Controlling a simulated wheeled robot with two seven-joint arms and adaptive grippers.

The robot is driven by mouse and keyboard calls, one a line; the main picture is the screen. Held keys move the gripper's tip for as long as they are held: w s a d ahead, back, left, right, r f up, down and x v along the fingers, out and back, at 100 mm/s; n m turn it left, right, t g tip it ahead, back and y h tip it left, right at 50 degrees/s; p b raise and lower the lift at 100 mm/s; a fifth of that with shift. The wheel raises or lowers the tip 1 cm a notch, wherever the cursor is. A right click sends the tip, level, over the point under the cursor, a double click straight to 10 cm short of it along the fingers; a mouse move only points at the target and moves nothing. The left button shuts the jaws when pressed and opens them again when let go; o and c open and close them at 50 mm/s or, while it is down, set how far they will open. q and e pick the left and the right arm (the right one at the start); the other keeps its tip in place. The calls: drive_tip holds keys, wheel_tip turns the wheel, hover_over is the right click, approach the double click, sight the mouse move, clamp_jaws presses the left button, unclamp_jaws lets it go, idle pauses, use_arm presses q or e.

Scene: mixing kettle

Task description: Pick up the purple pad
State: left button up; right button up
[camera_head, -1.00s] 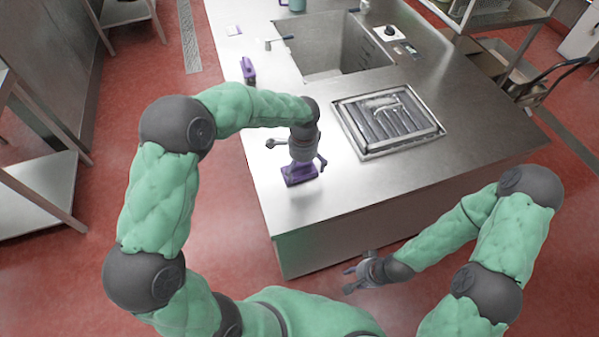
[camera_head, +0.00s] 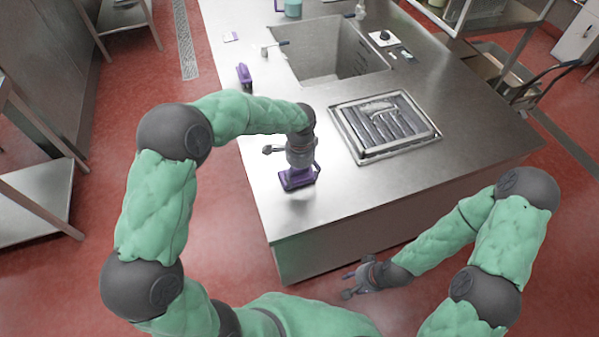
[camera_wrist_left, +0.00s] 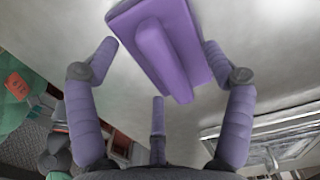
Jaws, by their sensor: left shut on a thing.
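The purple pad (camera_head: 296,180), a flat block with a raised ridge on top, is at the near left part of the steel counter. It also shows large in the left wrist view (camera_wrist_left: 184,40), tilted across the top. My left gripper (camera_head: 294,165) is above it, fingers pointing down. I cannot tell whether the pad touches the counter. My right gripper (camera_head: 352,284) is low in front of the counter, away from the pad, with fingers spread and empty.
The steel counter (camera_head: 410,185) has a sink (camera_head: 335,50) at the back and a ribbed metal tray (camera_head: 345,128) to the right of the pad. Another purple object (camera_head: 244,76) stands behind the pad. Bare counter surrounds the pad.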

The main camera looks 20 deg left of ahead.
sight(301, 178)
use_arm(q)
drive_tip(key=r, duration=0.1)
drive_tip(key=r+p, duration=0.1)
drive_tip(key=r, duration=0.2)
drive_tip(key=shift+s+d+p, duration=0.25)
drive_tip(key=shift+p, duration=0.15)
drive_tip(key=s+d+r+p, duration=0.4)
drive_tip(key=s+d+r, duration=0.3)
drive_tip(key=s, duration=0.4)
drive_tip(key=shift+d+r, duration=0.15)
drive_tip(key=shift+r, duration=0.65)
